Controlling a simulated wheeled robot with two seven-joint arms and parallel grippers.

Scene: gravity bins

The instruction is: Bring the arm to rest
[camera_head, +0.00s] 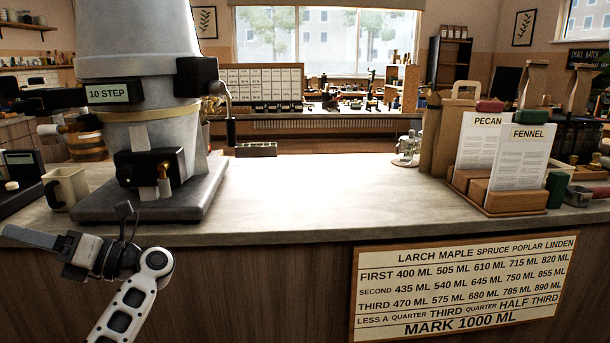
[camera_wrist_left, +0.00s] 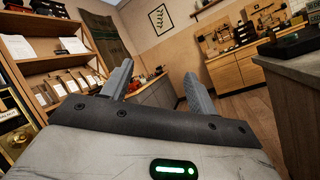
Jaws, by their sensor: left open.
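My left gripper (camera_head: 22,236) is in front of the counter at the lower left of the head view, with its fingers pointing left. It is beside the counter's front edge and holds nothing. In the left wrist view the two grey fingers of the left gripper (camera_wrist_left: 158,63) stand apart with an empty gap between them. My right gripper is in neither view.
The counter (camera_head: 310,200) has a wide clear middle. A large grey dispenser marked 10 STEP (camera_head: 150,125) and a cream mug (camera_head: 66,187) stand at its left. A card holder (camera_head: 510,199) stands at the right. A measure sign (camera_head: 458,285) hangs on the counter front.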

